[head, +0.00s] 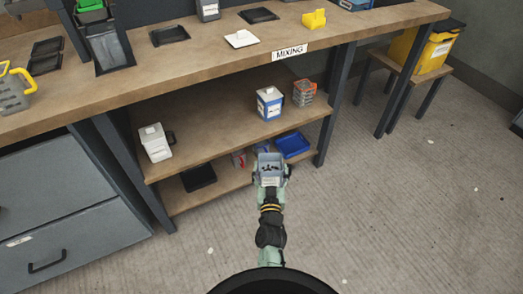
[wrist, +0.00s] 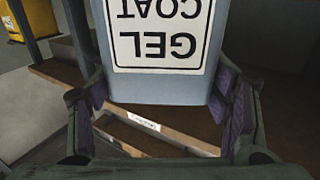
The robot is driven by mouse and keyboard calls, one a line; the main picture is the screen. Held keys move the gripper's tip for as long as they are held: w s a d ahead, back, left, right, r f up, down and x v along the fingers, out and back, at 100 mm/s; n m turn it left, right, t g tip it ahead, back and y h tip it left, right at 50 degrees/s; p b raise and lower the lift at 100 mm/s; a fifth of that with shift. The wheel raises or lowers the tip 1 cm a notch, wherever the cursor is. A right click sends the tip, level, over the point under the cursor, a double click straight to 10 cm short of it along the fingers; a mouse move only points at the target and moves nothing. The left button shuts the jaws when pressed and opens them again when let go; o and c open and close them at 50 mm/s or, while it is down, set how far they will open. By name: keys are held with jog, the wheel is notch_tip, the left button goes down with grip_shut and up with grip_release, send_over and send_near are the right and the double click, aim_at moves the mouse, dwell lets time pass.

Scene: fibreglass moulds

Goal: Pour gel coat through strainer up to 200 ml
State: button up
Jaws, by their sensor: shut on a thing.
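My gripper (head: 271,180) is shut on a grey-blue container labelled GEL COAT (wrist: 158,85), with one finger at each side of it. In the wrist view the label reads upside down. In the head view the gel coat container (head: 269,160) is held in front of the bench's lower shelves, with small dark marks showing on it. I cannot make out a strainer or a 200 ml mark for certain. A grey vessel with a yellow handle (head: 13,92) stands at the left end of the bench top.
The bench top marked MIXING (head: 290,52) holds black trays (head: 170,35), a white square piece (head: 241,39) and a yellow item (head: 314,19). The shelf below holds a white container (head: 155,143), a blue-and-white container (head: 269,104) and an orange-topped item (head: 304,93).

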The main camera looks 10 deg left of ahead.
jog(key=shift+m+h, duration=0.5)
jog(key=shift+h, duration=0.3)
jog(key=d+f, duration=0.1)
jog(key=f, duration=0.2)
jog(key=d+f, duration=0.1)
jog(key=f, duration=0.2)
jog(key=d+f, duration=0.1)
jog(key=f, duration=0.2)
jog(key=shift+s+d+f, duration=0.2)
jog(key=shift+d+f, duration=0.05)
jog(key=shift+f, duration=0.1)
jog(key=shift+s+d+r, duration=0.1)
